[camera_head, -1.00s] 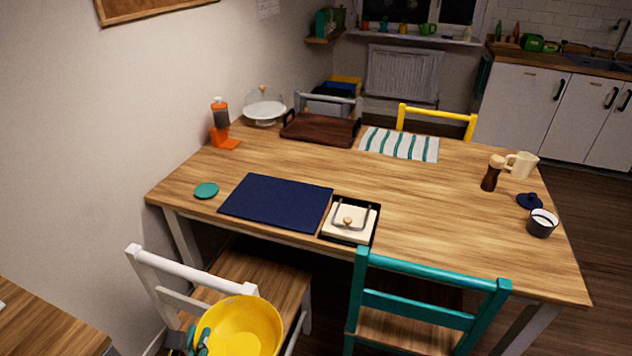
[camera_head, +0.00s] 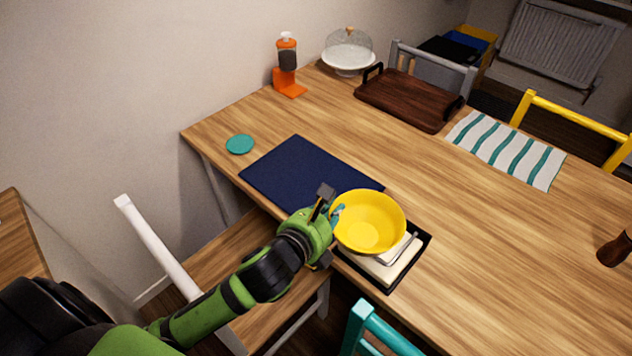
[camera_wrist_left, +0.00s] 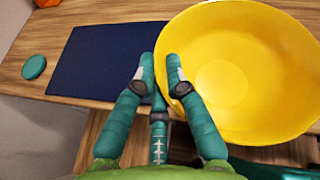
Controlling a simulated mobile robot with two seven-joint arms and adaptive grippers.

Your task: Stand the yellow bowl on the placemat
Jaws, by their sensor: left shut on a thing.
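The yellow bowl (camera_head: 368,238) is held upright by its left rim, above the black napkin tray and the right end of the placemat. The plain dark blue placemat (camera_head: 300,175) lies flat near the table's front edge. My left gripper (camera_head: 337,214) is shut on the bowl's rim. In the left wrist view, the teal fingers (camera_wrist_left: 160,78) pinch the rim of the bowl (camera_wrist_left: 240,80), and the placemat (camera_wrist_left: 105,62) lies to their left. My right gripper is not in view.
The black tray (camera_head: 424,244) with pale napkins is close beside the placemat's right end. A teal coaster (camera_head: 240,144) lies to its left. An orange dispenser (camera_head: 287,70), a wooden tray (camera_head: 408,98) and a striped cloth (camera_head: 508,150) stand farther back.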

